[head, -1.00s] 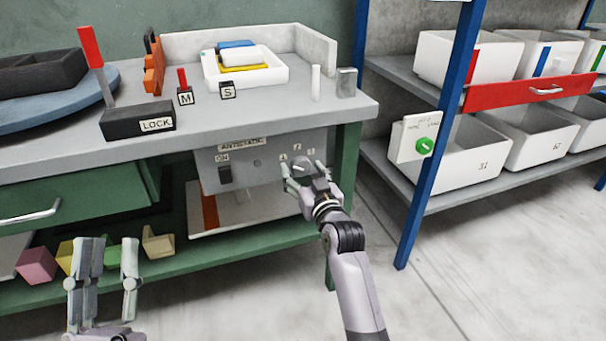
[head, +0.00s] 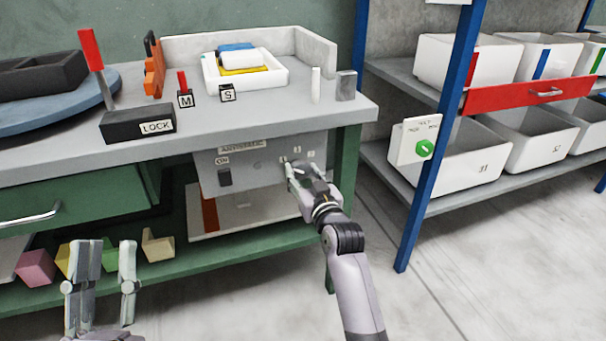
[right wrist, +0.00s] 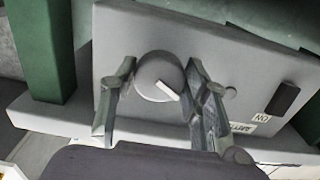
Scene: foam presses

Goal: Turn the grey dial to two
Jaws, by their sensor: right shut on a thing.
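The grey dial (right wrist: 160,78) sits on the front of a grey panel (right wrist: 215,60) in the right wrist view, with a white pointer mark running to the lower right there. My right gripper (right wrist: 160,92) has one finger on each side of the dial and is shut on it. In the head view, my right gripper (head: 306,174) mostly hides the dial. Small number labels (head: 297,149) stand above it, too small to read surely. Which number the pointer faces, I cannot tell. My left gripper (head: 106,250) is open and empty at the lower left.
The panel, with a dark ON switch (head: 224,178), sits under the grey workbench (head: 270,118). A green bench leg (head: 345,165) stands close right of my right gripper. A blue-posted shelf (head: 440,130) with white bins is farther right. Several foam blocks (head: 158,245) lie on the lower shelf.

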